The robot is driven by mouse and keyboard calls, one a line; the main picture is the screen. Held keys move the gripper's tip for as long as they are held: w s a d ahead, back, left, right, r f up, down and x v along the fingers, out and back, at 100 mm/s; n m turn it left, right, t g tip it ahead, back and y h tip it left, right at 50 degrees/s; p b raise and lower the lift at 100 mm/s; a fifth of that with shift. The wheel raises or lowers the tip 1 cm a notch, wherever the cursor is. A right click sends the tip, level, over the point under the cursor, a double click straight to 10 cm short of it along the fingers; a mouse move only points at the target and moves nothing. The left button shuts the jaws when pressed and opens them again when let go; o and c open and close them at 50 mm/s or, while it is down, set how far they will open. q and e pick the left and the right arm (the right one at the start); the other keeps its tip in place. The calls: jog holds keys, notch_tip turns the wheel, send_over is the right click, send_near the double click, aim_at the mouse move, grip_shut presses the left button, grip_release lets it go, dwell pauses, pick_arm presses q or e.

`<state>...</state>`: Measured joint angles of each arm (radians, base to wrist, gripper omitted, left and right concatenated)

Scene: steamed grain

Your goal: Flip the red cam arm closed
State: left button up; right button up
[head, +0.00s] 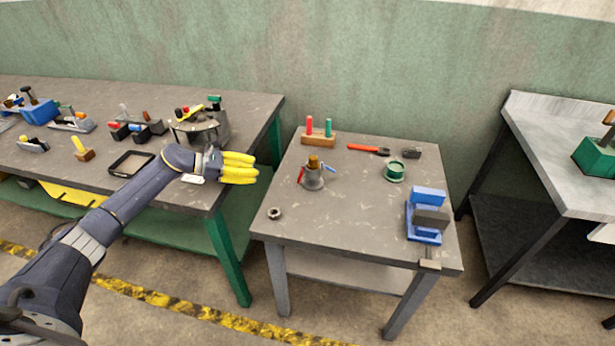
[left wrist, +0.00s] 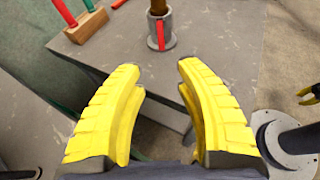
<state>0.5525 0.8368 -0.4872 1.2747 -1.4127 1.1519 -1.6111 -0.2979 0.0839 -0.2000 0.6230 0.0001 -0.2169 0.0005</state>
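The grey cam fitting (head: 312,178) stands upright on the small middle table with a brown plug in its top. Its red cam arm (head: 300,174) sticks out on the left side and a blue arm (head: 329,168) on the right. The red arm also shows in the left wrist view (left wrist: 160,34), on the near side of the fitting. My left gripper (head: 257,168), with yellow fingers, is left of the fitting and apart from it. Its fingers are open and empty in the left wrist view (left wrist: 160,75). A small yellow and dark shape at that view's right edge is too cut off to identify.
A wooden block (head: 318,140) with red and green pegs stands behind the fitting. A red-handled tool (head: 368,149), a green ring (head: 394,171) and a blue vise (head: 424,222) lie to the right. A small nut (head: 274,213) is near the front left. The table centre is clear.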

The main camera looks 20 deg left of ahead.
aim_at(300, 175)
pick_arm(q)
jog(key=x, duration=1.7)
jog(key=shift+d+f, duration=0.25)
jog(key=shift+f, duration=0.05)
jog(key=shift+c, duration=0.4)
grip_shut()
